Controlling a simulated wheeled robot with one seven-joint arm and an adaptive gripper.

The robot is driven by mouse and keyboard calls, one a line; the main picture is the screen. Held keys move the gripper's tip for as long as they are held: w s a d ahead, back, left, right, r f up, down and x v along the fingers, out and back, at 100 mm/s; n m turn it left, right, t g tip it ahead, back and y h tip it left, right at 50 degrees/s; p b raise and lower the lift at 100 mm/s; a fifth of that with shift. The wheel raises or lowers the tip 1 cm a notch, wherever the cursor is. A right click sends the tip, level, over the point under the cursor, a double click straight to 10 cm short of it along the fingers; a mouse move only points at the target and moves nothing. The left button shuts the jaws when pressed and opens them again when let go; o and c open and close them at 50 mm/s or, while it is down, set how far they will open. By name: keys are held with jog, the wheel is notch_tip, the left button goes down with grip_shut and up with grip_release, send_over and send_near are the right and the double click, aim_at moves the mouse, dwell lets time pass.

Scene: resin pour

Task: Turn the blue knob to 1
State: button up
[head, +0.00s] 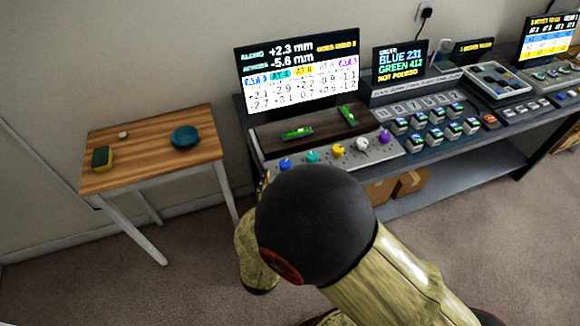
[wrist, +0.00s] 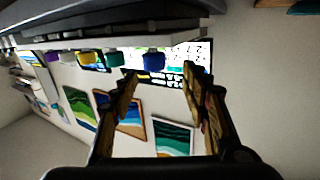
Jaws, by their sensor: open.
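The blue knob (head: 285,164) is the leftmost in a row of coloured knobs on the light front panel (head: 330,157) of the console. In the wrist view the blue knob (wrist: 153,62) appears ahead, between the lines of my two fingers. My gripper (wrist: 161,82) is open, with nothing between its fingers. The fingertips lie to either side of the knob in the picture; I cannot tell how much gap remains. In the head view my arm hides most of the gripper. The blue knob's pointer and marks are too small to read.
The teal knob (head: 312,156) sits just right of the blue one, then yellow (head: 337,150), white (head: 362,144) and purple (head: 384,136) knobs. A screen (head: 298,68) stands behind them. A wooden side table (head: 140,165) with a teal bowl (head: 185,137) stands left, across open carpet.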

aim_at(285, 163)
jog(key=shift+s+d+f, duration=0.2)
jog(key=shift+s+d, duration=0.05)
jog(key=shift+s, duration=0.05)
jog(key=shift+w+d, duration=0.1)
jog(key=shift+d, duration=0.05)
jog(key=shift+b+x, duration=1.3)
jog(key=shift+x, duration=2.5)
jog(key=shift+r, duration=0.2)
jog(key=shift+c, duration=0.3)
jog(key=c, duration=1.1)
